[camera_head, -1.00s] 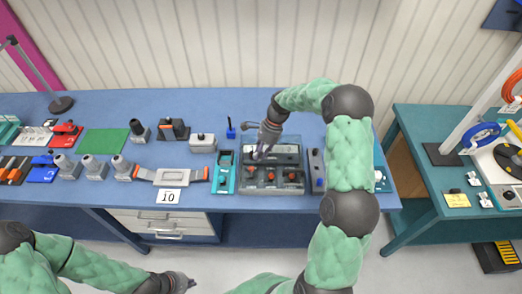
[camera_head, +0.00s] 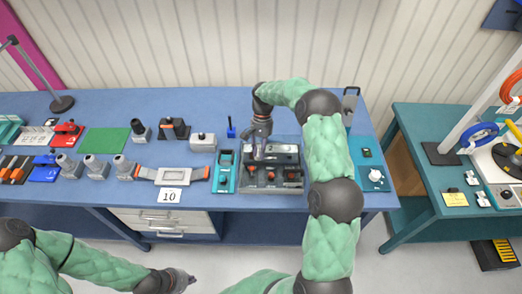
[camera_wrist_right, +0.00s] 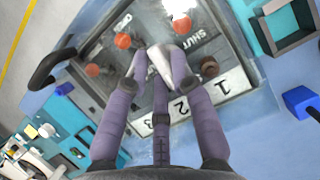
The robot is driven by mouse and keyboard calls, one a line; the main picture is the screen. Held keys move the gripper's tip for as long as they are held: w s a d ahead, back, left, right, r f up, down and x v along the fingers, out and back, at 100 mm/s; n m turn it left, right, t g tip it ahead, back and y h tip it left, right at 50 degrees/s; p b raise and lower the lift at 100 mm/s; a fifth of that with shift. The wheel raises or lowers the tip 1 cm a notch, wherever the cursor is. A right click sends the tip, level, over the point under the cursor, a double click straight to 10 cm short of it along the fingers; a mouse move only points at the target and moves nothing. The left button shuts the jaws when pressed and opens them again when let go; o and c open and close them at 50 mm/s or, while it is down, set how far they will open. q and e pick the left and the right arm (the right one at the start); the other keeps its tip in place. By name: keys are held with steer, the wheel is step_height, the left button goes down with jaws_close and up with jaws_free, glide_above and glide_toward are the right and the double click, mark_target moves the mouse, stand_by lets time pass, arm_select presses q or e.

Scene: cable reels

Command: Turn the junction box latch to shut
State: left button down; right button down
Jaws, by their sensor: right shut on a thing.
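The grey junction box (camera_head: 283,181) stands on the blue bench in the head view, with a dark rear strip and several red knobs. In the right wrist view its panel (camera_wrist_right: 100,50) bears a SHUT label, orange knobs and a white strip numbered 1, 2, 3. My right gripper (camera_head: 259,153) is over the left of the rear strip. In the wrist view its fingers (camera_wrist_right: 163,62) are closed on a small pale-grey piece beside the SHUT label, apparently the latch, mostly hidden by the fingers. My left gripper (camera_head: 188,281) is low in front of the bench, away from the box; its jaws are too small to read.
A teal holder (camera_head: 225,178) stands close left of the box, with a small blue piece (camera_head: 231,132) behind it. A white-grey block (camera_head: 203,142) is further left. A dark curved handle (camera_wrist_right: 50,66) shows in the wrist view. My right arm covers the bench right of the box.

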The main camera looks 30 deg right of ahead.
steer(key=shift+s+a+f+n, duration=0.1)
steer(key=shift+a+n, duration=0.3)
steer(key=shift+n, duration=0.3)
steer(key=shift+s+f+g, duration=0.1)
steer(key=shift+g, duration=0.3)
steer(key=c, duration=1.2)
jaws_free()
steer(key=shift+o, duration=0.3)
steer(key=shift+a+h, duration=0.2)
steer(key=shift+h, duration=0.1)
steer(key=shift+d, duration=0.2)
steer(key=shift+r, duration=0.2)
steer(key=shift+w+d+r, duration=0.2)
steer(key=shift+w+r, duration=0.1)
steer(key=shift+r, duration=0.15)
steer(key=v, duration=1.1)
steer(key=shift+s, duration=0.15)
